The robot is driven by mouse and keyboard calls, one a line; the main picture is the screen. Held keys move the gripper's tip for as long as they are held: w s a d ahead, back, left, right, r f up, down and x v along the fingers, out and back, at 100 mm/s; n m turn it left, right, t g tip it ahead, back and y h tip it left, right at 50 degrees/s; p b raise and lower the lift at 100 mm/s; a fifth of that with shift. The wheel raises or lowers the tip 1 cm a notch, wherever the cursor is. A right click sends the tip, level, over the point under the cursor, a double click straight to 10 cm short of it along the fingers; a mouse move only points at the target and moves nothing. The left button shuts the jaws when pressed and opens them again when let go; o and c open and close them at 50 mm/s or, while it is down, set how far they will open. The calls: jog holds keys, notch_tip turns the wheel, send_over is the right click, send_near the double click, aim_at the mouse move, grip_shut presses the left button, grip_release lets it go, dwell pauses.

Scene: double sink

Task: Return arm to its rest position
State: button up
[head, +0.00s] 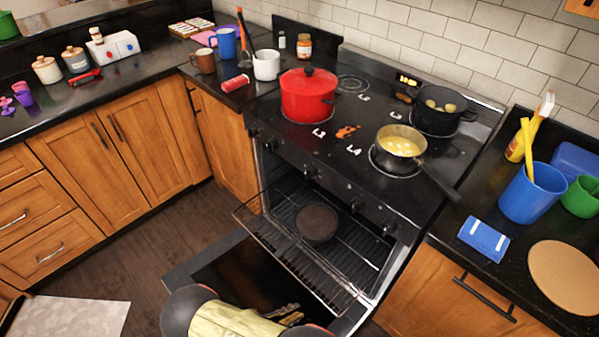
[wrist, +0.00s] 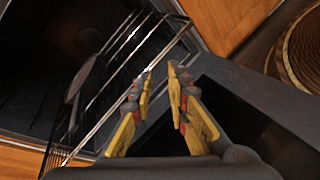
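My arm (head: 235,320) shows at the bottom middle of the head view, over the open oven door. My gripper (head: 288,312) is partly hidden beyond it. In the wrist view my gripper (wrist: 160,72) has its two yellow-padded fingers apart, with a gap between the tips and nothing held. The fingertips point toward the oven rack's front edge, and I cannot tell exactly how far off they are.
The oven door (head: 185,270) hangs open, with the wire rack (head: 275,258) pulled out. A dark round pan (head: 316,222) sits on the rack. A red pot (head: 308,93), a saucepan (head: 401,141) and a black pot (head: 441,106) stand on the stove. Wooden floor (head: 130,260) is clear at left.

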jog(key=s+d+r+m+g+y+p, duration=0.1)
jog(key=d+r+m+g+y, duration=0.15)
jog(key=r, duration=0.95)
jog(key=s+d+r+m+g+y, duration=0.1)
jog(key=r+m+g+y, duration=0.25)
jog(key=r, duration=0.75)
jog(key=d+r+m+g+y+p, duration=0.1)
jog(key=d+r+m+g+y, duration=0.15)
jog(key=r, duration=0.95)
jog(key=s+d+r+m+t+y+p, duration=0.1)
jog(key=d+r+m+t, duration=0.1)
jog(key=d+r, duration=0.3)
jog(key=s+d+r+m+t+y, duration=0.1)
jog(key=d+r, duration=0.4)
jog(key=r, duration=0.6)
jog(key=s+d+r+m+t+y+p, duration=0.1)
jog(key=s+d+r+m+t, duration=0.1)
jog(key=d+r+m, duration=0.3)
notch_tip(320, 180, up, 4)
jog(key=shift+d+f+t+p, duration=0.2)
jog(key=shift+t+p, duration=0.15)
jog(key=shift+t, duration=0.3)
jog(key=shift+y, duration=0.25)
